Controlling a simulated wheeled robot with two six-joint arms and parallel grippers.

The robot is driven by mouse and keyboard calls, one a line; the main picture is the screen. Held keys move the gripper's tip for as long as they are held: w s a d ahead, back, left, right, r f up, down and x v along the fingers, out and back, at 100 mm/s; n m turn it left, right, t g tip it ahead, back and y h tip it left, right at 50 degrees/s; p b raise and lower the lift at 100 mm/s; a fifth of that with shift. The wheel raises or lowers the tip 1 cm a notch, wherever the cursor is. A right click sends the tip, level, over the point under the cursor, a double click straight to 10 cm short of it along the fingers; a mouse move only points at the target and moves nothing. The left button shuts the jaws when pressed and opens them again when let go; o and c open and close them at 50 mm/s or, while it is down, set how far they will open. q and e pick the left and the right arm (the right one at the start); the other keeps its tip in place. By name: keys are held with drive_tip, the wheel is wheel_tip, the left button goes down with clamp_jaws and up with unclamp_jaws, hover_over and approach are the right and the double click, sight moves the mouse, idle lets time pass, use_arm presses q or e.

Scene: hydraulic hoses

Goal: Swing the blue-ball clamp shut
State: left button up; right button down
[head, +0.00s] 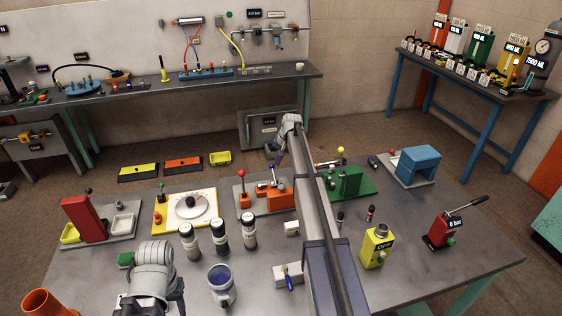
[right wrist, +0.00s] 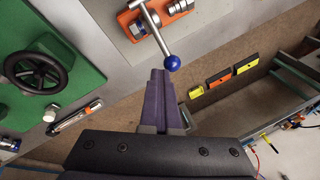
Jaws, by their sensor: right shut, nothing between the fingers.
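The clamp's blue ball (right wrist: 172,63) sits at the end of a thin metal lever (right wrist: 155,30) in the right wrist view. The lever rises from an orange base (right wrist: 178,8) with metal fittings. My right gripper (right wrist: 160,76) is shut and empty, its purple fingertips just short of the ball; whether they touch it I cannot tell. In the head view my right gripper (head: 275,157) is above the back of the orange fixture (head: 272,200), and the blue ball is not clear there. Part of my left arm shows at the lower left; its fingers are not clear.
A red-ball lever (head: 241,174) stands left of the orange fixture. A green fixture (head: 347,182) with a yellow ball is on its right. A dial plate (head: 187,224) and several dark bottles stand to the left.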

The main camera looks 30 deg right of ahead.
drive_tip(key=shift+w+d+f+b, duration=0.15)
drive_tip(key=shift+w+f+b, duration=0.55)
drive_tip(key=shift+f+b, duration=0.3)
drive_tip(key=shift+w+d+f+b, duration=0.15)
drive_tip(key=shift+w+f+b, duration=0.55)
drive_tip(key=shift+f+b, duration=0.25)
drive_tip(key=shift+s, duration=0.15)
idle(0.3)
drive_tip(key=shift+s+a, duration=0.15)
drive_tip(key=shift+s, duration=0.5)
drive_tip(key=shift+s, duration=0.1)
